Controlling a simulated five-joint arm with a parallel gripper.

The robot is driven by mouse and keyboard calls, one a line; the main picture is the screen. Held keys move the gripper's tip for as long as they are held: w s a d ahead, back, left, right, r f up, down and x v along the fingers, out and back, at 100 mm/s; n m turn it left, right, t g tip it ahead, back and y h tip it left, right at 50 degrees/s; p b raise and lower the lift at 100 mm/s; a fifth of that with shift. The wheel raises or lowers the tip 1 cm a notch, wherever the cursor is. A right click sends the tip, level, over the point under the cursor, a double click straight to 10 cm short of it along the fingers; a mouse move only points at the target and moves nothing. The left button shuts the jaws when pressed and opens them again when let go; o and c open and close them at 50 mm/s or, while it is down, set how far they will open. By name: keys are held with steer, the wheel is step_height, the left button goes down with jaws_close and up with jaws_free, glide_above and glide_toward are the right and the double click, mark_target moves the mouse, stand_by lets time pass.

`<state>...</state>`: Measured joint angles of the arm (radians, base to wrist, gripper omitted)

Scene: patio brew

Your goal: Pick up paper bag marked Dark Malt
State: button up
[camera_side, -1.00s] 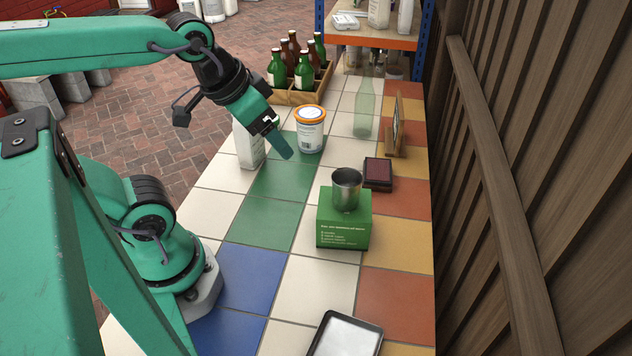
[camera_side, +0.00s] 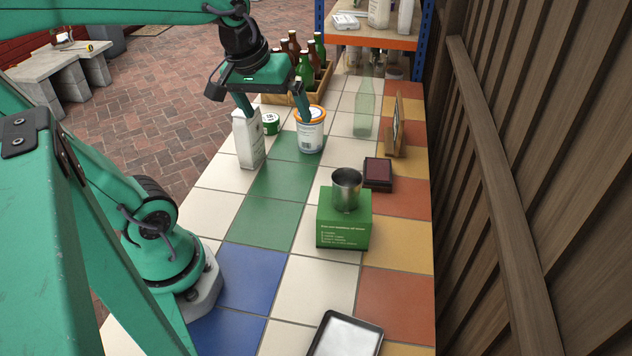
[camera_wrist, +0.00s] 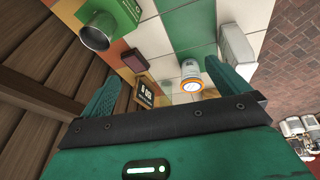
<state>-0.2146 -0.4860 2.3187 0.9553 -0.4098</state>
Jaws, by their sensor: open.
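A tall white paper bag (camera_side: 248,140) stands upright on the tiles at the table's left edge; its marking is not legible. It also shows in the wrist view (camera_wrist: 236,44), at upper right beside one finger. My gripper (camera_side: 276,110) is open and empty, with its fingers spread wide. In the side view, its left finger overlaps the bag's top and its right finger overlaps an orange-rimmed white tub (camera_side: 311,132). I cannot tell whether either finger touches. In the wrist view, my gripper (camera_wrist: 162,72) has the tub (camera_wrist: 191,76) showing between its fingers.
A small green tin (camera_side: 270,124) stands between bag and tub. A wooden crate (camera_side: 318,93) of bottles is behind. A pale green bottle (camera_side: 363,112), a framed sign (camera_side: 396,127), a dark red box (camera_side: 378,173) and a green box (camera_side: 344,226) with a metal cup (camera_side: 346,188) stand rightward.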

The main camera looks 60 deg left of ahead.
steer(key=w+a+f+n+g, duration=0.2)
steer(key=w+a+n, duration=0.2)
steer(key=a+n, duration=0.55)
steer(key=n+g, duration=0.2)
steer(key=n, duration=0.7)
glide_toward(249, 136)
steer(key=shift+h, duration=0.4)
steer(key=a, duration=0.1)
steer(key=w+a, duration=0.1)
steer(key=a, duration=0.2)
steer(key=shift+w+a+r, duration=0.15)
steer(key=shift+a+r, duration=0.1)
steer(key=shift+a, duration=0.1)
steer(key=shift+f, duration=1.3)
steer(key=shift+d, duration=0.1)
step_height(249, 136, down, 5)
steer(key=shift+w+f, duration=0.1)
steer(key=c, duration=1.8)
steer(key=shift+c, duration=0.2)
